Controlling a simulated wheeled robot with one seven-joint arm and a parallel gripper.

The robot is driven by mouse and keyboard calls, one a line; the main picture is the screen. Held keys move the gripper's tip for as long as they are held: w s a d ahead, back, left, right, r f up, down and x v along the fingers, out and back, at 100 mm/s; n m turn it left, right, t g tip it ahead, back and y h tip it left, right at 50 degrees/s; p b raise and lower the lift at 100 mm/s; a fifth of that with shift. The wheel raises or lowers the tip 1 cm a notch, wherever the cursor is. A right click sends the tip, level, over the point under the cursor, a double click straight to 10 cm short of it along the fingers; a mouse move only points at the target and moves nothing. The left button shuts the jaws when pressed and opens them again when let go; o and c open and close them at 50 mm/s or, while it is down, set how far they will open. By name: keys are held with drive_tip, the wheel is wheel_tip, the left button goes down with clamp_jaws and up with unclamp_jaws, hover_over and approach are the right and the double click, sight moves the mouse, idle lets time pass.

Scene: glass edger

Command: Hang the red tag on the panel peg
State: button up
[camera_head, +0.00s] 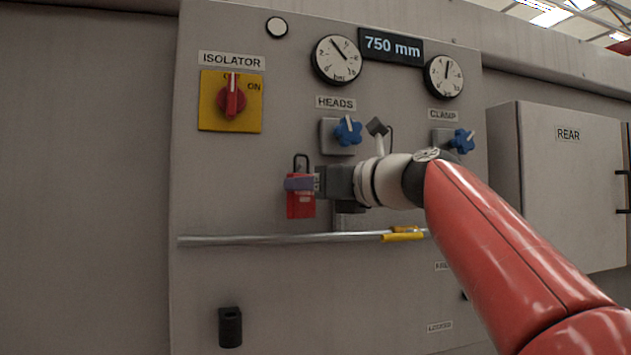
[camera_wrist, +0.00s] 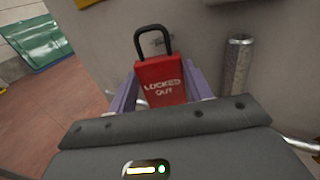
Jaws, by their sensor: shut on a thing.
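The red tag (camera_head: 301,204) is a padlock-shaped piece with a black loop on top. In the wrist view the tag (camera_wrist: 160,80) stands upright, lettered "LOCKED OUT". My gripper (camera_head: 302,184) is shut on it, with a purple finger on each side of the red body, and its loop is free above the fingers. The tag is in front of the grey panel (camera_head: 215,185), below and right of the isolator. I cannot tell whether it touches the panel. I cannot clearly make out the peg; my arm hides part of the panel at right.
The red isolator switch (camera_head: 232,100) on its yellow plate is up left. A metal rail (camera_head: 270,239) runs below the tag, with a yellow piece (camera_head: 403,234) on it. Blue knobs (camera_head: 348,130) stick out at right. A black holder (camera_head: 230,327) is at lower left.

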drive_tip(key=shift+w+a+f+p, duration=0.15)
drive_tip(key=shift+w+p, duration=0.05)
drive_tip(key=shift+w, duration=0.35)
drive_tip(key=shift+w+a+f+p, duration=0.15)
drive_tip(key=shift+w, duration=0.35)
drive_tip(key=shift+w+f, duration=0.1)
drive_tip(key=shift+f, duration=0.05)
